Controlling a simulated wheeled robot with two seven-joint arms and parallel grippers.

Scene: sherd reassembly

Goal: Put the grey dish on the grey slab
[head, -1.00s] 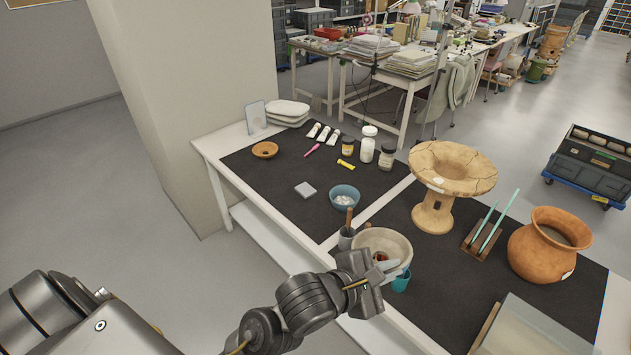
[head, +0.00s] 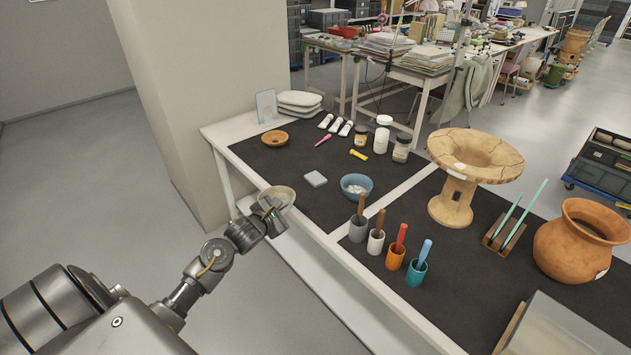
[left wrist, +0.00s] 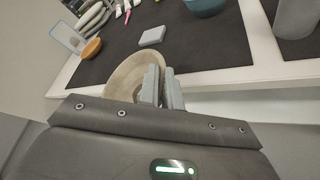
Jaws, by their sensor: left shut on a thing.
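My left gripper (head: 268,212) is shut on the rim of the grey dish (head: 283,192) and holds it at the table's front left edge. In the left wrist view the dish (left wrist: 121,80) shows beyond the two grey fingers (left wrist: 161,88), which hide part of it. The grey slab (head: 316,178) is a small flat square lying on the black mat, to the right of the dish and slightly beyond it. It also shows in the left wrist view (left wrist: 152,36), clear of the dish. My right gripper is not in view.
A blue bowl (head: 356,186) with pale pieces stands right of the slab. An orange-brown small dish (head: 275,139) lies behind it. Several cups with tools, such as the orange cup (head: 396,258), stand along the front. The mat (head: 285,166) around the slab is bare.

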